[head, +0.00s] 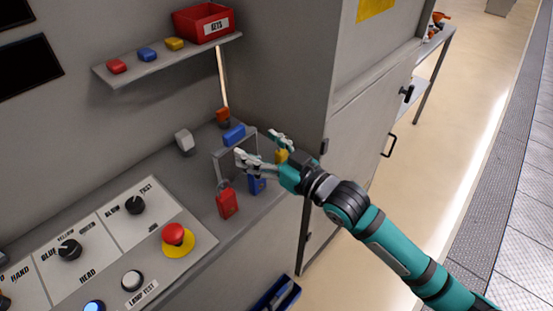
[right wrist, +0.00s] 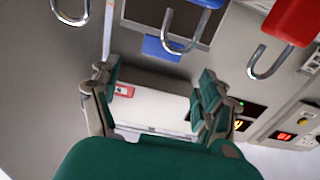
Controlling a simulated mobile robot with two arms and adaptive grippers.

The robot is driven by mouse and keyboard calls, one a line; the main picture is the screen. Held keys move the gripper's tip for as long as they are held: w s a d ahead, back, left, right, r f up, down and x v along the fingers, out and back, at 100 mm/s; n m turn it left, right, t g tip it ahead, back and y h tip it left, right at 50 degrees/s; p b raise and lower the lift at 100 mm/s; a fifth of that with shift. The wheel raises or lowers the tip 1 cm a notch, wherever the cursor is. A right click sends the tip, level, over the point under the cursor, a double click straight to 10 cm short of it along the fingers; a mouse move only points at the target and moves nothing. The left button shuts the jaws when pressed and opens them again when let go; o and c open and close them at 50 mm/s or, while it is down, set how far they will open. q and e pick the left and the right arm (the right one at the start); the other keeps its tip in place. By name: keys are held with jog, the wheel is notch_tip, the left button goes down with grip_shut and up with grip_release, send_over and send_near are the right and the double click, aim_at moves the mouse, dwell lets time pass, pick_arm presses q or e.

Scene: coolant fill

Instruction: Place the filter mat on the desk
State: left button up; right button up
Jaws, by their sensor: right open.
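I cannot make out a filter mat for certain in either view. My right gripper (head: 258,148) is open, its fingers beside a small grey stand (head: 219,164) on the grey desk-like ledge (head: 176,176). A red tag or lock (head: 228,203) and a blue one (head: 257,184) hang at the stand, and a yellow one (head: 281,157) is partly behind the gripper. In the right wrist view the open fingers (right wrist: 158,88) frame a pale flat surface (right wrist: 155,108) with a small red label; I cannot tell what it is. My left gripper is out of view.
A control panel (head: 110,232) with knobs and a red button (head: 174,234) fills the ledge's left part. A shelf (head: 170,62) above bears a red box (head: 204,22) and small coloured blocks. A tall grey cabinet (head: 372,120) stands right.

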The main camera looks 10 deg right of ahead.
jog(key=v, duration=0.5)
jog(key=shift+s+d+b, duration=0.25)
jog(key=shift+s+b, duration=0.05)
jog(key=shift+b, duration=0.1)
